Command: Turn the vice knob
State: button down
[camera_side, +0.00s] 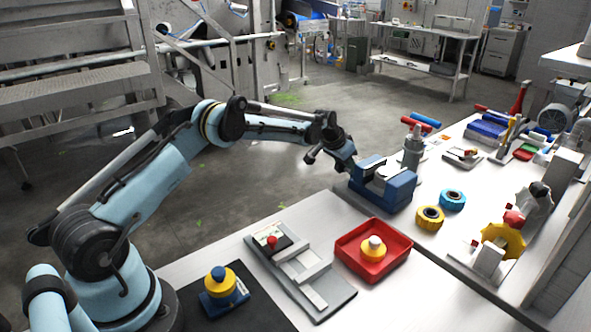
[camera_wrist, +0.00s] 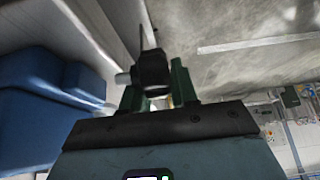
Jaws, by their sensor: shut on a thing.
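The blue vice (camera_side: 392,190) stands at the table edge in the middle of the side view, with grey metal jaws on top. Its blue body (camera_wrist: 40,115) fills the left of the wrist view. The dark vice knob (camera_wrist: 152,70) shows in the wrist view between my two green fingers, with a thin bar pointing up from it. My gripper (camera_wrist: 157,88) is shut on the knob. In the side view my gripper (camera_side: 347,163) is at the left end of the vice, at the table edge; the knob cannot be told clearly from it there.
A grey bottle (camera_side: 412,150) stands behind the vice. A red tray (camera_side: 345,250) with a yellow-and-white knob is in front. Blue (camera_side: 452,199) and yellow (camera_side: 430,217) rings lie to the right. A grey fixture plate (camera_side: 318,290) lies nearer. Open floor is beyond the table edge.

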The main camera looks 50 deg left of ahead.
jog(key=shift+f+g, duration=0.1)
jog(key=shift+g, duration=0.5)
jog(key=shift+s+f, duration=0.1)
jog(key=c, duration=1)
grip_release()
jog(key=shift+o, duration=0.2)
jog(key=v, duration=1.2)
jog(key=shift+w, duration=0.25)
